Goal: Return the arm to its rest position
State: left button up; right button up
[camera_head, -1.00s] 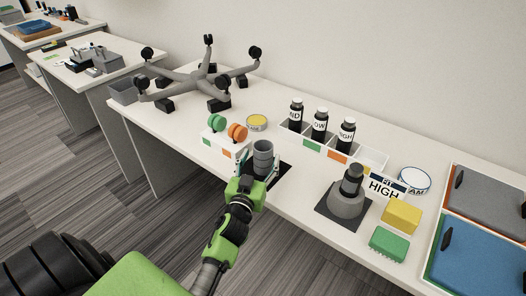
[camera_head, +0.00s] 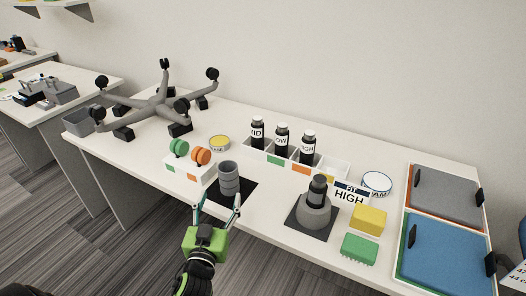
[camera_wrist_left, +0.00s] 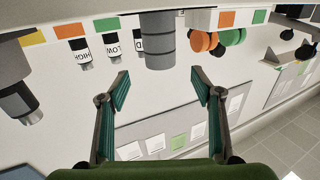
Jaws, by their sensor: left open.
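My left gripper (camera_head: 218,213) is open and empty at the front edge of the table (camera_head: 262,218). Its fingers are just in front of a grey ridged cylinder (camera_head: 229,180), which stands upright on a black mat (camera_head: 240,192). In the left wrist view, the open fingers (camera_wrist_left: 159,88) have clear space between them, and the cylinder (camera_wrist_left: 160,42) is beyond the tips, apart from them. That view looks upside down. My right gripper is not in view.
A grey stepped part (camera_head: 314,208) stands on another mat. Yellow (camera_head: 368,219) and green (camera_head: 360,247) blocks lie near it. A rack (camera_head: 292,164) holds labelled black bottles. A five-legged base (camera_head: 160,105) stands left, blue and grey trays (camera_head: 445,255) right. Orange and green discs (camera_head: 201,156) are left of the cylinder.

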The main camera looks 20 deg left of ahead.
pick_arm(q)
jog(key=s+d+f+m+g+h, duration=0.2)
jog(key=s+d+f+g, duration=0.25)
jog(key=s, duration=0.35)
jog(key=s+d+f+m+g+h, duration=0.2)
jog(key=s+d+f+g, duration=0.25)
jog(key=s, duration=0.35)
jog(key=s+d+f+m+g+h, duration=0.2)
jog(key=s+d+f+g, duration=0.25)
jog(key=s, duration=0.35)
notch_tip(320, 180, down, 26)
jog(key=s+g, duration=0.2)
jog(key=s+a+f, duration=0.3)
jog(key=s+f, duration=1.2)
jog(key=s, duration=0.2)
jog(key=shift+g, duration=0.35)
